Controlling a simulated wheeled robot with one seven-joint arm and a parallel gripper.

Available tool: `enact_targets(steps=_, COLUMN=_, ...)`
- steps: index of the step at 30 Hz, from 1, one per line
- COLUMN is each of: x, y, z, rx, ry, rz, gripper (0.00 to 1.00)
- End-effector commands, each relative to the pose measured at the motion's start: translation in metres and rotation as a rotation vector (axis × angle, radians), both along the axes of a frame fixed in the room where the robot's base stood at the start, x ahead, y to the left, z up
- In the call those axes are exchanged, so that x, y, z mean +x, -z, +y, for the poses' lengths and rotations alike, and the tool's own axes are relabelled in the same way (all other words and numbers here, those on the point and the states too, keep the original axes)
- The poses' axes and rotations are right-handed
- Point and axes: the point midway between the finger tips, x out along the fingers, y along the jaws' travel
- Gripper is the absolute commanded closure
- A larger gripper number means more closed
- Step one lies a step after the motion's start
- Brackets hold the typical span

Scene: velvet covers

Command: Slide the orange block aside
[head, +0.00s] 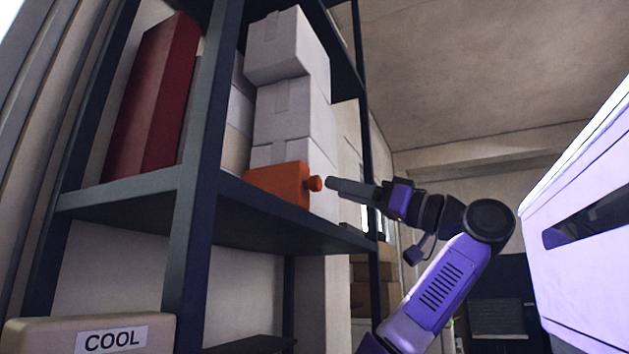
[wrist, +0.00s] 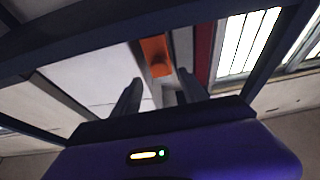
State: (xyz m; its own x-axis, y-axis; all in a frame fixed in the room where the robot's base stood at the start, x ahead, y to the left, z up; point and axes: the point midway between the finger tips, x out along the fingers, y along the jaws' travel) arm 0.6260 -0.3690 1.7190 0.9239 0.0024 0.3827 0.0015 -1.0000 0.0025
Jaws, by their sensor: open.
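The orange block (head: 280,184) sits on the dark shelf (head: 255,204) at its front edge, with a round orange knob (head: 315,184) facing my gripper. My gripper (head: 330,184) reaches in from the right, with its fingertips close to the knob; I cannot tell whether they touch it. In the wrist view the orange block (wrist: 153,50) shows ahead, beyond the two fingers. My gripper (wrist: 158,88) is open there, with nothing held between its fingers.
White boxes (head: 290,110) are stacked on the shelf behind the block. A large dark red item (head: 152,95) stands farther left. A shelf post (head: 203,150) rises left of the block. A box marked COOL (head: 90,336) is at the lower left.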

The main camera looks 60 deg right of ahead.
Motion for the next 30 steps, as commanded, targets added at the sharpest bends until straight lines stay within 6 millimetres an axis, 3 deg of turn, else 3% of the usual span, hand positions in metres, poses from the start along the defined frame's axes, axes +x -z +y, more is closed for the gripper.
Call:
enact_targets(steps=12, x=0.056, y=-0.024, z=0.0, rx=0.004, ry=-0.002, rz=0.002, gripper=0.49)
enact_targets(steps=24, x=0.064, y=-0.025, z=0.0, rx=0.003, ry=0.002, rz=0.001, gripper=0.49)
enact_targets(steps=30, x=0.064, y=-0.025, z=0.0, rx=0.003, ry=0.002, rz=0.001, gripper=0.86)
